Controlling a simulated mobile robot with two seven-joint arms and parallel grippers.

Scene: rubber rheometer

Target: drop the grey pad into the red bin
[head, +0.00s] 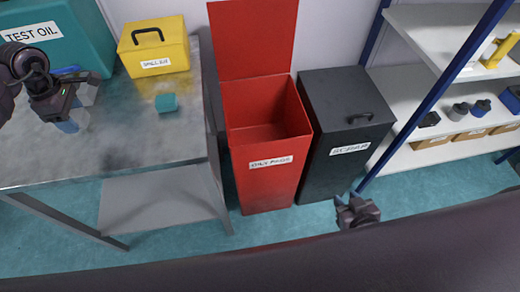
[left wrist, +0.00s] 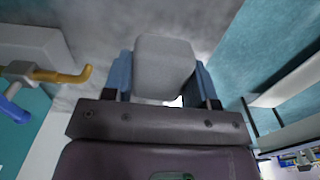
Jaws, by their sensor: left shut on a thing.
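The grey pad (left wrist: 165,68) is held between the two blue fingers of my left gripper (left wrist: 163,82), filling the gap between them. In the head view my left gripper (head: 74,122) is over the left part of the metal table, and the pad (head: 82,117) shows only as a small pale patch at its fingers. The red bin (head: 268,175) stands on the floor right of the table, its lid raised against the wall and its top open. My right gripper (head: 347,197) is low in the picture, in front of the black bin, with its blue fingertips apart and nothing between them.
The metal table (head: 120,150) carries a yellow box (head: 155,55), a teal block (head: 166,103) and a teal container labelled TEST OIL (head: 60,45). A black lidded bin (head: 345,125) stands right of the red one. White shelves (head: 440,75) with small parts are at the right.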

